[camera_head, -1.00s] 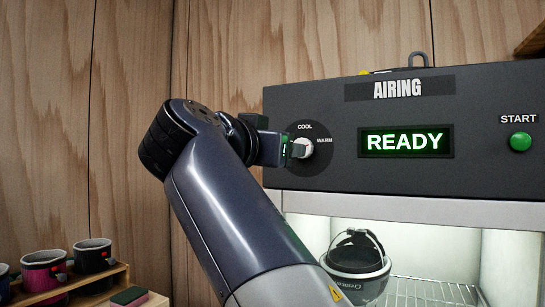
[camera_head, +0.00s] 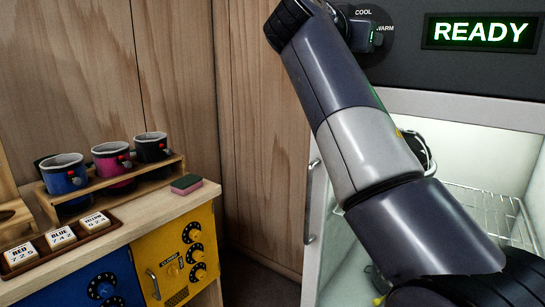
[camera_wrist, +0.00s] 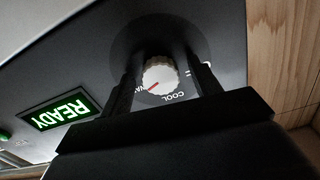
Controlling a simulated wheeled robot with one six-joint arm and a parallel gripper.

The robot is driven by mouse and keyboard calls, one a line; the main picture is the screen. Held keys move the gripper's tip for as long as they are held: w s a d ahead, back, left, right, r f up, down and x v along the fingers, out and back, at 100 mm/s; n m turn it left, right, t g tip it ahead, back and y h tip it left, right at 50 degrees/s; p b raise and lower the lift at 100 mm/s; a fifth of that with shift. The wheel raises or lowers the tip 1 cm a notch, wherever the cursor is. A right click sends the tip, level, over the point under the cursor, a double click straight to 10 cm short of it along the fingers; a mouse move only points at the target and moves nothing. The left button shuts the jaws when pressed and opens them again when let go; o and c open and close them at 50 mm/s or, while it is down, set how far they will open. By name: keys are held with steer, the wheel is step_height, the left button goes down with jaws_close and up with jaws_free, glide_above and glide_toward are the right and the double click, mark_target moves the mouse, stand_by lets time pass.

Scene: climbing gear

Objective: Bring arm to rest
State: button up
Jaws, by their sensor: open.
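My gripper (camera_head: 370,38) is at the black airing panel, in front of the dial with the COOL and WARM labels. In the wrist view my gripper (camera_wrist: 162,82) is open, one dark finger on each side of the white knob (camera_wrist: 160,77). The knob's red mark points toward the WARM label. No contact between fingers and knob can be made out. My arm crosses the right of the head view, bent at the elbow. In the head view the knob is mostly hidden by my gripper.
The lit READY display (camera_head: 480,32) is right of the dial. Below is the lit cabinet with a wire rack (camera_head: 485,212). At left, a wooden counter holds mugs on a rack, a sponge (camera_head: 186,184) and a tray of labelled tags (camera_head: 62,238). A wooden wall stands behind.

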stand_by(0.3)
steer(key=b+v, duration=0.1)
steer(key=v, duration=1)
steer(key=w+d+n+p, duration=0.3)
steer(key=w+n+p, duration=0.1)
steer(key=n+p, duration=0.4)
steer(key=w+d+n+p, duration=0.3)
steer(key=n+p, duration=0.6)
steer(key=n, duration=0.4)
steer(key=shift+w+d+r+n, duration=0.2)
steer(key=shift+w+d+n, duration=0.15)
steer(key=shift+w, duration=0.5)
steer(key=shift+f, duration=0.1)
